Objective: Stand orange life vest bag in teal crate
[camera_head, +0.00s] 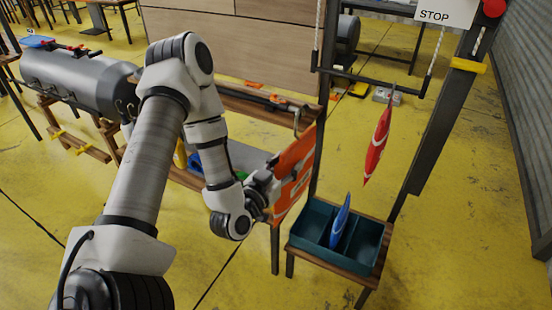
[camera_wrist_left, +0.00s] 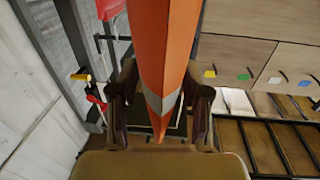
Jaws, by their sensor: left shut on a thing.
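The orange life vest bag (camera_head: 293,170), with pale reflective stripes, is upright in the air, left of the teal crate and higher than its rim. My left gripper (camera_head: 268,187) is shut on it. In the left wrist view the bag (camera_wrist_left: 166,50) runs edge-on between the two fingers (camera_wrist_left: 159,108), its lower end tapering to a point. The teal crate (camera_head: 330,257) sits on a small wooden stand and has dividers. A blue bag (camera_head: 341,222) stands in it, leaning slightly; its exact compartment is unclear. The right compartment looks empty. My right gripper is not in view.
A red bag (camera_head: 378,146) hangs from a dark bar (camera_head: 365,79) above and behind the crate. Dark frame posts (camera_head: 442,115) rise to its right. A wooden bench (camera_head: 262,103) and a grey cylinder (camera_head: 78,80) stand left. Yellow floor right of the crate is clear.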

